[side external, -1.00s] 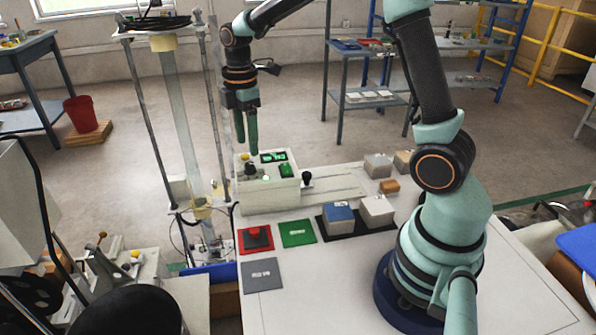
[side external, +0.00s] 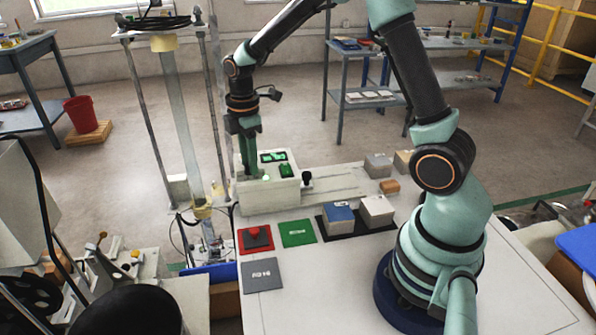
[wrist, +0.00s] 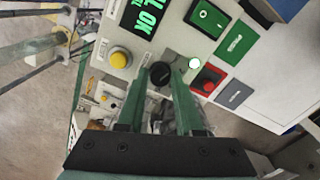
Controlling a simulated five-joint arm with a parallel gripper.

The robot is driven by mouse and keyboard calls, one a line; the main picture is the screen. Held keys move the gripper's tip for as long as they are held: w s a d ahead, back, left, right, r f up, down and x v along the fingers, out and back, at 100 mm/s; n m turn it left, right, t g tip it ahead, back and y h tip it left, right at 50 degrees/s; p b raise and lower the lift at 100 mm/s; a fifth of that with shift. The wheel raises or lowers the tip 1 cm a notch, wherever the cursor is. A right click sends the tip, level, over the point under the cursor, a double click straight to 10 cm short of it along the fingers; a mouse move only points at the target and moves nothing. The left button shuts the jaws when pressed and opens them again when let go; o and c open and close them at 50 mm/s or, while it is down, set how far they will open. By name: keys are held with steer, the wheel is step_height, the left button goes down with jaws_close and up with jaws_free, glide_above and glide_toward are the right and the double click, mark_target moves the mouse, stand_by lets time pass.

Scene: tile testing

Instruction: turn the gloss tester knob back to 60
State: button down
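The gloss tester (side external: 268,198) is a pale box at the left of the bench, with a green lit display (side external: 272,157) and a green rocker switch (side external: 285,171). The display also shows in the wrist view (wrist: 149,17), where part of it reads OK. My gripper (side external: 249,174) points down at the tester's top. In the wrist view, the black round knob (wrist: 160,72) sits between the two green fingertips of my gripper (wrist: 160,66). The fingers stand apart on either side of it; I cannot tell whether they touch it. The knob's pointer and scale cannot be read.
A yellow button (wrist: 119,60) and a lit white lamp (wrist: 194,63) flank the knob. In front of the tester lie a red pad with a button (side external: 256,238), a green pad (side external: 298,233) and a grey pad (side external: 262,275). Two blocks sit on a black mat (side external: 328,237).

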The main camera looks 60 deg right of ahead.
steer(key=shift+m, duration=0.4)
steer(key=m, duration=0.3)
steer(key=shift+m, duration=0.4)
steer(key=m, duration=1.3)
steer(key=shift+r, duration=0.1)
steer(key=shift+m, duration=0.3)
steer(key=c, duration=0.6)
jaws_free()
